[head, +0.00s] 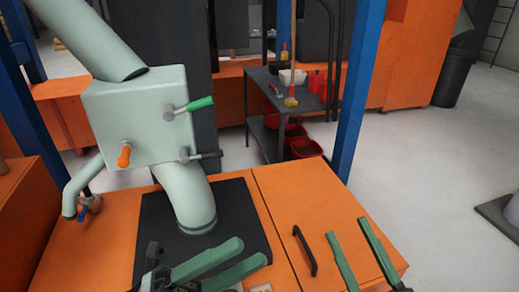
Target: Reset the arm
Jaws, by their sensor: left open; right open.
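My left gripper (254,250) is open and empty at the bottom centre. Its two green fingers point up and to the right, in front of the dark mat (155,240). My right gripper (349,228) is open and empty at the lower right, its fingers reaching up over the orange cabinet top. A pale green machine box (140,115) stands at the left, clear of both grippers. The bases of both grippers are partly cut off by the frame.
The orange cabinet (290,200) has a black handle (305,251) between my grippers. A pipe with a blue valve (90,205) is at left. Blue posts (358,90) rise behind. A dark cart (262,82) holds tools and containers. The floor at right is mostly clear.

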